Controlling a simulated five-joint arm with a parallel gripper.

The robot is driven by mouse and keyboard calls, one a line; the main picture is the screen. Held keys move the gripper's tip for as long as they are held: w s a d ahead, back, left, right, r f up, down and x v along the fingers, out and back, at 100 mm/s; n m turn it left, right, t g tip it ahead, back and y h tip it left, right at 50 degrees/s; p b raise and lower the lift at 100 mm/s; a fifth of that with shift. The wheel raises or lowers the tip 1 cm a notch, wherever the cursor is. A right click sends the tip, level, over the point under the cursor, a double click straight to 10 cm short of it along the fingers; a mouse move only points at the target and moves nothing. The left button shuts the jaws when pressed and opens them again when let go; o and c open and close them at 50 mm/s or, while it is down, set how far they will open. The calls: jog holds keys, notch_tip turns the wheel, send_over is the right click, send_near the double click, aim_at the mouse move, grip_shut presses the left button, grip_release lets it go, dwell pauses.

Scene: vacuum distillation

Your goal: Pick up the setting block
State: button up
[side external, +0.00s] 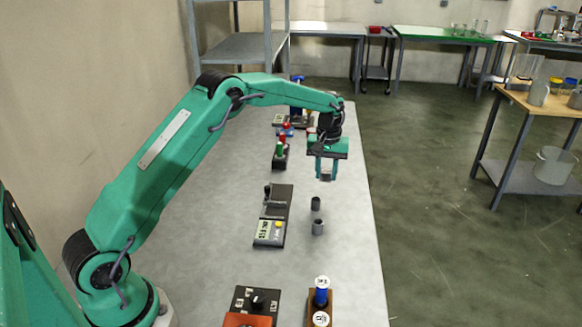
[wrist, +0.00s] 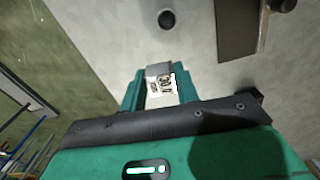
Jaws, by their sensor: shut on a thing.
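The setting block (wrist: 161,84) is a small grey block with a white label bearing dark printed characters, which I cannot read for certain. In the wrist view it sits between the two green fingers of my gripper (wrist: 160,92), which is shut on it. In the side view my gripper (side external: 327,172) hangs pointing down above the far part of the grey bench. There the block is mostly hidden between the fingers. It appears to be held clear of the bench top.
Colored items (side external: 281,150) stand behind, left of my gripper.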

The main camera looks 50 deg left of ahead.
jog(key=s+d+r, duration=0.2)
jog(key=d+r, duration=0.2)
jog(key=d, duration=0.2)
jog(key=shift+s+d, duration=0.15)
jog(key=shift+d, duration=0.15)
